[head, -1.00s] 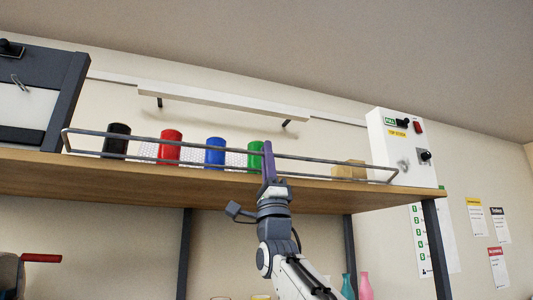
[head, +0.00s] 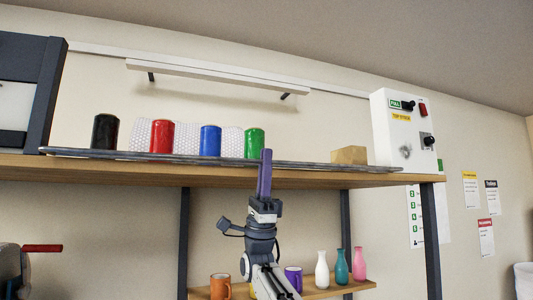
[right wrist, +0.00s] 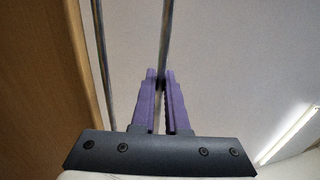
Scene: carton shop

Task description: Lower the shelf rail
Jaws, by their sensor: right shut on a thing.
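The grey metal shelf rail (head: 330,167) lies down along the front edge of the upper wooden shelf (head: 150,170), its bars close together as seen from below. My right gripper (head: 265,155), with purple fingers, is up at the shelf edge. In the right wrist view its fingers (right wrist: 160,76) are shut on one thin bar of the rail (right wrist: 166,35). The rail's second bar (right wrist: 100,45) runs to the left of the fingers, beside the wooden shelf. My left gripper is not in view.
Black (head: 105,131), red (head: 162,135), blue (head: 210,141) and green (head: 254,142) cans and a wooden block (head: 349,155) stand on the shelf behind the rail. A control box (head: 402,135) is at right. Vases (head: 341,267) and mugs (head: 220,287) stand on the lower shelf.

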